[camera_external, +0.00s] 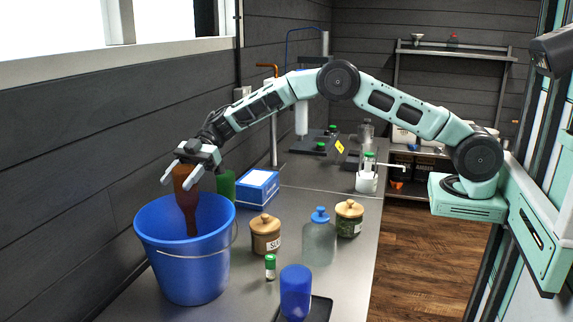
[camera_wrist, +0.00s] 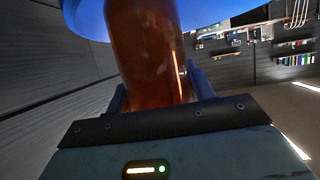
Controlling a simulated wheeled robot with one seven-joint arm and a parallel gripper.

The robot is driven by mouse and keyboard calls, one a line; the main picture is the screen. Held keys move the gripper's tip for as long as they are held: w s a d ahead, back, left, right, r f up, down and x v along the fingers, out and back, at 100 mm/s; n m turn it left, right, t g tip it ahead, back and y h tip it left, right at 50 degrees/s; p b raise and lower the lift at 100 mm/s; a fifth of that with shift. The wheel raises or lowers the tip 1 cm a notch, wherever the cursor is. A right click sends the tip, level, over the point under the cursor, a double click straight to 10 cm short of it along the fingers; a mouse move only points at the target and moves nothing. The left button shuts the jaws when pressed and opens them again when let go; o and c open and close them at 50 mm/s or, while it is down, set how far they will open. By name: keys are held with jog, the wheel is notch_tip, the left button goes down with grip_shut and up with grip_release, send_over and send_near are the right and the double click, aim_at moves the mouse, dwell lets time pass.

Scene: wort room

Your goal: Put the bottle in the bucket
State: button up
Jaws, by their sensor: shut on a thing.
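A brown bottle (camera_external: 187,199) hangs neck down over the mouth of the blue bucket (camera_external: 189,268), which stands on the counter at the left. My gripper (camera_external: 189,174) is shut on the bottle near its base end, above the bucket's rim. The bottle's lower part is inside the bucket's opening; whether it touches the bucket floor is hidden. In the wrist view, the bottle (camera_wrist: 145,50) fills the middle between my fingers, and the bucket's blue rim (camera_wrist: 82,18) shows behind it.
A blue and white box (camera_external: 257,188) and a green container (camera_external: 226,184) stand just behind the bucket. Lidded jars (camera_external: 266,235), a clear blue-capped bottle (camera_external: 319,243) and a blue container (camera_external: 295,293) stand to its right. A dark wall is close on the left.

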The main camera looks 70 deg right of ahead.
aim_at(180, 206)
notch_tip(180, 206, down, 6)
jog(key=shift+f+p, duration=0.1)
jog(key=shift+p, duration=0.9)
jog(key=shift+f, duration=0.1)
